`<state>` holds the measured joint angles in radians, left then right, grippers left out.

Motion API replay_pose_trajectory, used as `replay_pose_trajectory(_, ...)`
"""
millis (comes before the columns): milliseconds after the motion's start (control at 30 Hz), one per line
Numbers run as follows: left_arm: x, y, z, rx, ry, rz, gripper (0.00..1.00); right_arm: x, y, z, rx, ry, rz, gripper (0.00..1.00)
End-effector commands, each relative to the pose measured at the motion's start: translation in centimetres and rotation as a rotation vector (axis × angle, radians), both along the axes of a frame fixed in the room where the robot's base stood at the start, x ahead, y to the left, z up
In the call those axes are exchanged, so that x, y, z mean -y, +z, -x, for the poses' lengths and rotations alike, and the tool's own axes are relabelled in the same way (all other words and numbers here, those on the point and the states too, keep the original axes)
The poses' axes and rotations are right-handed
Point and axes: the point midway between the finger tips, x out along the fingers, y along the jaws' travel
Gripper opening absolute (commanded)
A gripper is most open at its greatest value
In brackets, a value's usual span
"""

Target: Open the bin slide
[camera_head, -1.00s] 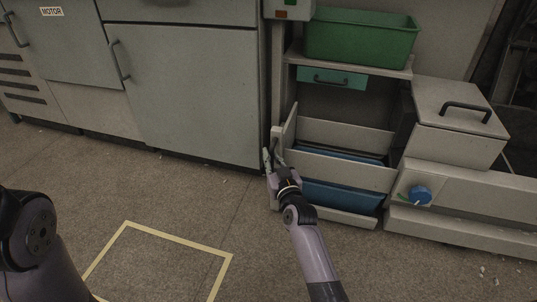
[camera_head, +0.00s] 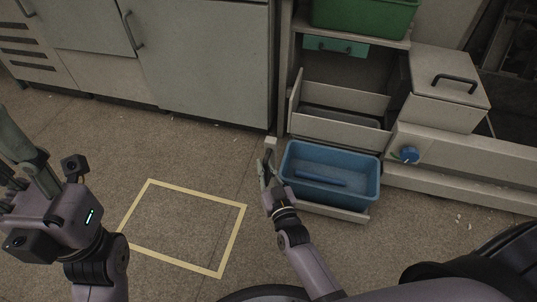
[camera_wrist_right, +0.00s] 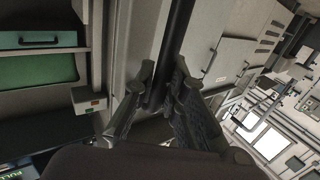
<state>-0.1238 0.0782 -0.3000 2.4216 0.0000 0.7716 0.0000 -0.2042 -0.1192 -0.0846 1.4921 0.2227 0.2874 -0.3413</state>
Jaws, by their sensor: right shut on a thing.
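The bin slide (camera_head: 340,213) is a low pale tray at the bottom of the grey winder unit. It is pulled out towards me and carries a blue bin (camera_head: 372,188), whose open top is clear of the pale panel behind it. A darker blue strip lies inside the bin. My right gripper (camera_head: 267,166) is at the slide's left front side, beside the bin. In the right wrist view its fingers (camera_wrist_right: 163,85) are shut on a dark bar (camera_wrist_right: 177,35); the gripped part is partly hidden. My left gripper (camera_head: 22,172) is raised at the left edge, away from the slide; its jaw opening is unclear.
A green bin (camera_head: 362,18) stands on the shelf above a small teal drawer (camera_head: 336,46). A lidded box (camera_head: 447,90) and a blue knob (camera_head: 409,155) are at the right. Grey cabinets (camera_head: 205,65) stand at the left. The floor inside the yellow outline (camera_head: 185,225) is clear.

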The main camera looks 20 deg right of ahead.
Motion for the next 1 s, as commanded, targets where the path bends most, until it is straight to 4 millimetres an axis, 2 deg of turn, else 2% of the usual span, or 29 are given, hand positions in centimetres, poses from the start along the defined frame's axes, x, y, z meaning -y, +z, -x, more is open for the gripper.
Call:
replay_pose_trajectory(500, -0.02, -0.21, 0.00, -0.014, -0.001, 0.001, 0.40, -0.53, -0.12, 0.70, -0.001, 0.002, 0.000, 0.00)
replay_pose_trajectory(533, -0.02, -0.21, -0.01, -0.014, -0.001, 0.001, 0.40, -0.54, -0.13, 0.71, -0.001, 0.002, 0.000, 0.14)
replay_pose_trajectory(800, -0.01, -0.20, 0.00, -0.014, -0.001, 0.001, 0.40, -0.42, -0.06, 0.58, 0.000, 0.000, 0.000, 0.32)
replay_pose_trajectory(1000, -0.01, -0.20, 0.00, -0.013, -0.001, 0.001, 0.40, -0.35, -0.01, 0.52, 0.001, -0.001, 0.000, 0.33)
